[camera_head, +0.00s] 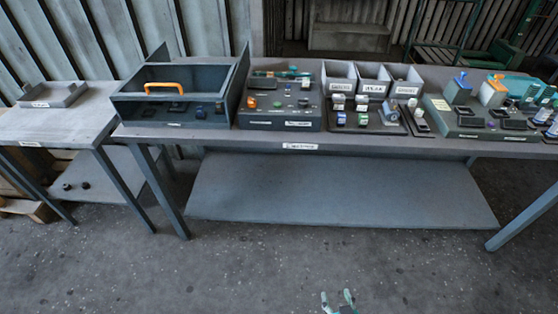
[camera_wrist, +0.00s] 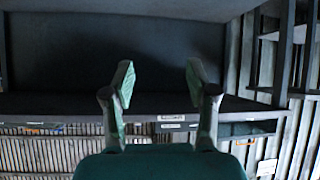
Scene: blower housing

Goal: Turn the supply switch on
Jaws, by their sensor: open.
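I cannot make out which part is the supply switch, as the labels are too small to read. A dark control board (camera_head: 280,123) with small orange, green and other coloured parts sits on the long workbench (camera_head: 350,148), left of its middle. My gripper (camera_head: 340,299) shows at the bottom edge of the head view, low in front of the bench and well apart from it. In the wrist view my gripper (camera_wrist: 160,82) has its two green fingers spread, with nothing between them. No switch can be told in the wrist view.
A dark open-topped housing with an orange handle (camera_head: 165,86) stands at the bench's left end. Grey labelled bins (camera_head: 372,82) stand at the back middle. A green board (camera_head: 470,132) with several parts lies at right. A side table (camera_head: 60,123) stands left. The floor in front is clear.

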